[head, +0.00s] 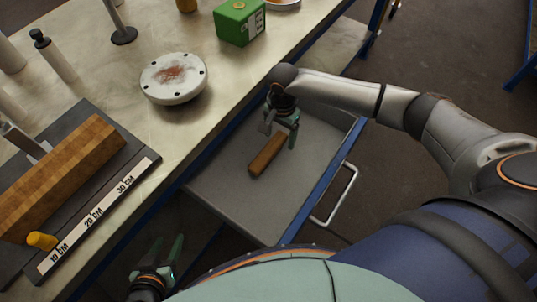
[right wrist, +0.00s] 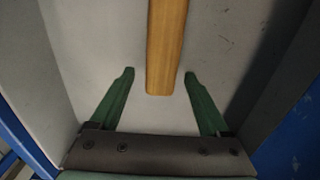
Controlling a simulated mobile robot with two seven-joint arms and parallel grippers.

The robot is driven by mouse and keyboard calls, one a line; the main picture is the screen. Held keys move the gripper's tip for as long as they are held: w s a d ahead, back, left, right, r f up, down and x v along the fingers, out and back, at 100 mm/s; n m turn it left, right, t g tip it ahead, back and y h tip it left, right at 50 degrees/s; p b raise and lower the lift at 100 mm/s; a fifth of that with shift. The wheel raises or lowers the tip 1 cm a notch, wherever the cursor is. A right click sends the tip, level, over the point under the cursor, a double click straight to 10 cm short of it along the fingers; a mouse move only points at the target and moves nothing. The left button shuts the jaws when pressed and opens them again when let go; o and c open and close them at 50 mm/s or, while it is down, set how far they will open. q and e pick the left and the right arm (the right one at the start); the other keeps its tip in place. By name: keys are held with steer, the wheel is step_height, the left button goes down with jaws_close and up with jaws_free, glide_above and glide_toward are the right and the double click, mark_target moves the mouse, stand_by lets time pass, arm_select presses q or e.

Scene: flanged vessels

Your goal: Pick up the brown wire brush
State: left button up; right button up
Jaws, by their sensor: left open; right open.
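The brown wire brush (head: 267,156) lies in the open grey drawer (head: 225,190); only a plain brown wooden bar shows, and I cannot see bristles. My right gripper (head: 280,128) is open above the drawer at the brush's far end. In the right wrist view the brush (right wrist: 165,45) runs down from the top edge, and its near end lies between the two spread fingers of the right gripper (right wrist: 159,75), with a gap on each side. My left gripper (head: 167,245) is open and empty, low at the bottom left, away from the drawer.
The workbench (head: 120,140) holds a white flanged disc (head: 174,78), a green box (head: 240,22), and a wooden block (head: 65,175) beside a centimetre scale (head: 95,218). The drawer's walls surround the brush, and its handle (head: 340,195) sticks out on the right.

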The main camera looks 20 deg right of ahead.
steer(key=shift+f, duration=0.35)
steer(key=shift+c, duration=0.2)
jaws_close()
